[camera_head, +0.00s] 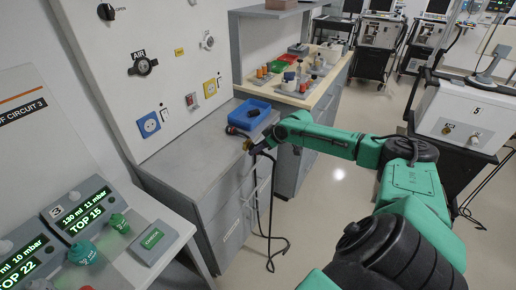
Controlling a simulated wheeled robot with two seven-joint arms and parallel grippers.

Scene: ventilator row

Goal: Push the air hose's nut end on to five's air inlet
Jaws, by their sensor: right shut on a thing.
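My right gripper (262,142) is at the end of the green arm, over the front edge of the grey counter. It is shut on the black air hose (270,215) near its end, where a small brass-coloured part, seemingly the nut, shows. The hose hangs down in front of the drawers to the floor. Ventilator five (466,100), a white box marked 5, stands far to the right, well apart from the hose. Two small round ports (447,129) show on its front; their labels are too small to read surely. My left gripper is out of view.
A blue tray (250,113) sits on the grey counter (190,150) behind the gripper. A wooden-edged bench (291,97) holds several bottles. A wall panel (150,100) has an AIR outlet. Open floor (335,205) lies between the counter and ventilator five.

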